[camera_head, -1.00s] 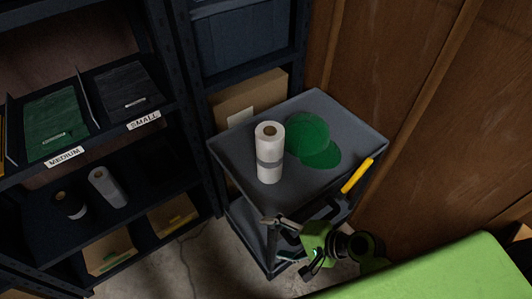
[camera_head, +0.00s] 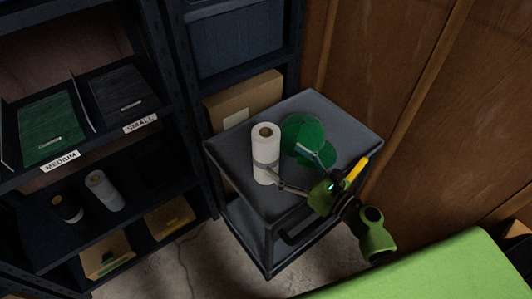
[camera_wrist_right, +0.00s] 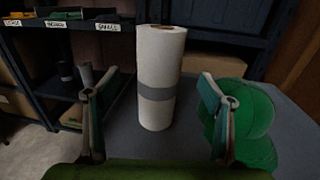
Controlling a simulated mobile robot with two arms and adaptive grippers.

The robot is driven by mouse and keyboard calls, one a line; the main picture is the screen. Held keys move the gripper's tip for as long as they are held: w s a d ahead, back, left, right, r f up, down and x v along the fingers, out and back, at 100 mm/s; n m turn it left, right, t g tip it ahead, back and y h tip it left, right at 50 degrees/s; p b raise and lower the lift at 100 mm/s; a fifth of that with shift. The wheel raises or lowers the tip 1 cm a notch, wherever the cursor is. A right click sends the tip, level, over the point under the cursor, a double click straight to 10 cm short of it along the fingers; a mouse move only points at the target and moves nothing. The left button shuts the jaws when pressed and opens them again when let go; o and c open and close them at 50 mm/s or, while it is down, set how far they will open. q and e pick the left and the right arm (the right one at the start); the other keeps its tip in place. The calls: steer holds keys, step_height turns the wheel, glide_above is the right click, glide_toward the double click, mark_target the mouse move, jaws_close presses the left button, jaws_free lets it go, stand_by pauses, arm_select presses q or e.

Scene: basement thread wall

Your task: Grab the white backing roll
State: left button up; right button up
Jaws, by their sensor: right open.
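The white backing roll (camera_head: 265,145) stands upright on the grey cart top, with a grey band around its middle. In the right wrist view the roll (camera_wrist_right: 160,60) stands ahead, between the two spread fingers but farther off. My right gripper (camera_head: 294,171) is open and empty, over the cart top at the right of the roll. In the head view one fingertip lies close to the roll's lower right side; I cannot tell whether it touches. The left gripper does not show.
A green cap (camera_head: 304,131) lies on the cart (camera_head: 234,147) right of the roll, partly behind a finger. A yellow handle (camera_head: 357,169) is at the cart's right edge. A shelf with more rolls (camera_head: 104,190) stands at left. A green surface (camera_head: 450,272) fills the lower right.

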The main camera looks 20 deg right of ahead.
mark_target(276, 153)
steer(key=x, duration=0.5)
steer(key=p+x, duration=0.1)
steer(key=x, duration=0.2)
steer(key=shift+f+p, duration=0.25)
steer(key=shift+p, duration=0.05)
steer(key=shift+w+a+f, duration=0.1)
steer(key=shift+w+a, duration=0.1)
steer(key=c, duration=1.4)
steer(key=shift+c, duration=0.6)
steer(key=shift+r, duration=0.2)
